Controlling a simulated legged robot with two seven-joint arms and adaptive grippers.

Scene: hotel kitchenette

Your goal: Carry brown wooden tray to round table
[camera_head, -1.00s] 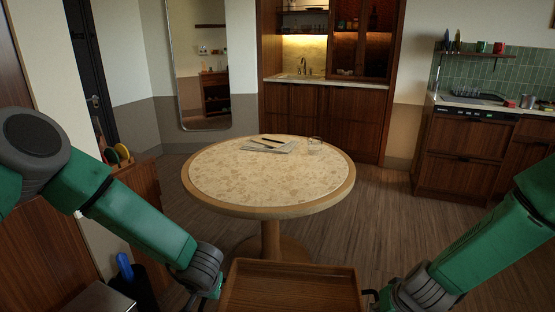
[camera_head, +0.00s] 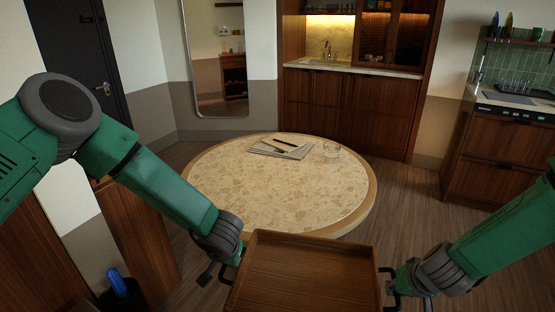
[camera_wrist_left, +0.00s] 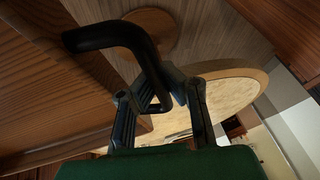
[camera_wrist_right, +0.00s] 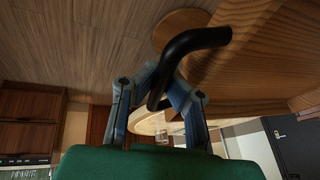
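The brown wooden tray (camera_head: 305,270) is held level between my two arms at the bottom of the head view, its far edge just before the near rim of the round table. The round table (camera_head: 230,190) has a pale speckled top and a wooden rim. My left gripper (camera_wrist_left: 163,98) is closed around a black tray handle (camera_wrist_left: 115,36). My right gripper (camera_wrist_right: 160,95) is closed around the other black handle (camera_wrist_right: 190,42). The tray's wooden side (camera_wrist_right: 265,60) shows in the right wrist view. The tray looks empty in the part that shows.
On the table's far part lie a grey mat or napkin with cutlery (camera_head: 280,147) and a clear glass (camera_head: 331,150). The near and middle tabletop is bare. A bin with a blue object (camera_head: 118,283) stands at lower left. Wooden cabinets (camera_head: 340,108) stand behind.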

